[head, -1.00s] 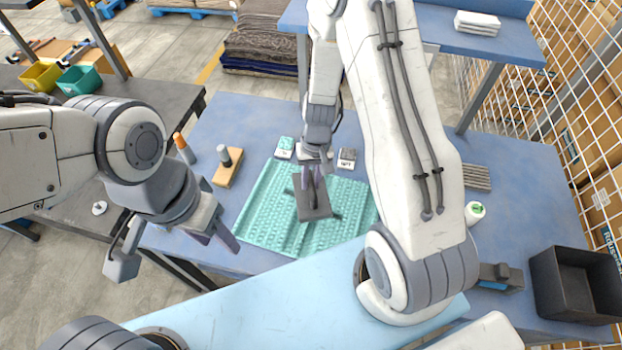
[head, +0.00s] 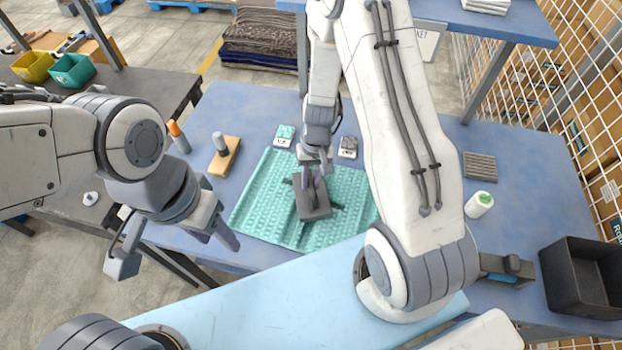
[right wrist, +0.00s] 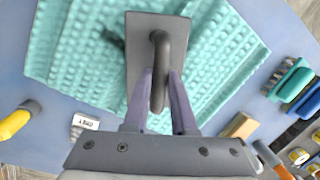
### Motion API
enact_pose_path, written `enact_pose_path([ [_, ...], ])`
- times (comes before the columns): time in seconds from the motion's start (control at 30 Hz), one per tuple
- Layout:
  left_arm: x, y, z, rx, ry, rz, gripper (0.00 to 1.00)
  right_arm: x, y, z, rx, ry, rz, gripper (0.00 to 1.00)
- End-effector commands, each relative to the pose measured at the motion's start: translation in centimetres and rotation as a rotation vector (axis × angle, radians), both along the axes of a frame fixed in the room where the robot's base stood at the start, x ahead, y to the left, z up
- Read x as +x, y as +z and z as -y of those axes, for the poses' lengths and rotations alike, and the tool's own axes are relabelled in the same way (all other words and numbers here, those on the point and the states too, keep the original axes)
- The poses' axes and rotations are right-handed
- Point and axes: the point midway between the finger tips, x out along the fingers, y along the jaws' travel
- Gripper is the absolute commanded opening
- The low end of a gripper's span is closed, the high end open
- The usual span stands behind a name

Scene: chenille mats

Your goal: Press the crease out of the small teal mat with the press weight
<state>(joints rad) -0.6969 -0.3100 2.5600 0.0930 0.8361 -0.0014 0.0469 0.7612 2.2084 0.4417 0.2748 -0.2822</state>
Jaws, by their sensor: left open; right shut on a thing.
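The press weight (head: 313,207) is a dark grey plate with a looped handle, on the mat's middle. My right gripper (head: 312,180) is shut on its handle. The right wrist view shows the weight (right wrist: 143,40) with the handle between my right fingers (right wrist: 160,100), over the mat (right wrist: 80,50). My left gripper (head: 180,250) is open and empty, left of the mat.
A white spool (head: 479,204), a striped grey mat (head: 480,167) and a black bin (head: 585,280) are at right.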

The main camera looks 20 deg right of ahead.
Motion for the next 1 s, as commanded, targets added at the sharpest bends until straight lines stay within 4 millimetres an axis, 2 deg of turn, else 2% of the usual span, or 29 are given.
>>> enact_pose_path([
  [0.9, 0.00, -0.80, 0.00, 0.000, 0.000, 0.000, 0.50, 0.15, -0.64, -0.01, 0.000, -0.001, 0.004, 0.00],
  [0.93, 0.00, -0.71, 0.00, 0.000, 0.000, 0.000, 0.50, 0.16, -0.55, 0.00, 0.000, -0.001, 0.004, 0.36],
  [1.0, 0.00, -0.70, 0.00, 0.000, 0.000, 0.000, 0.50, 0.14, -0.55, -0.01, 0.000, -0.001, 0.004, 0.60],
])
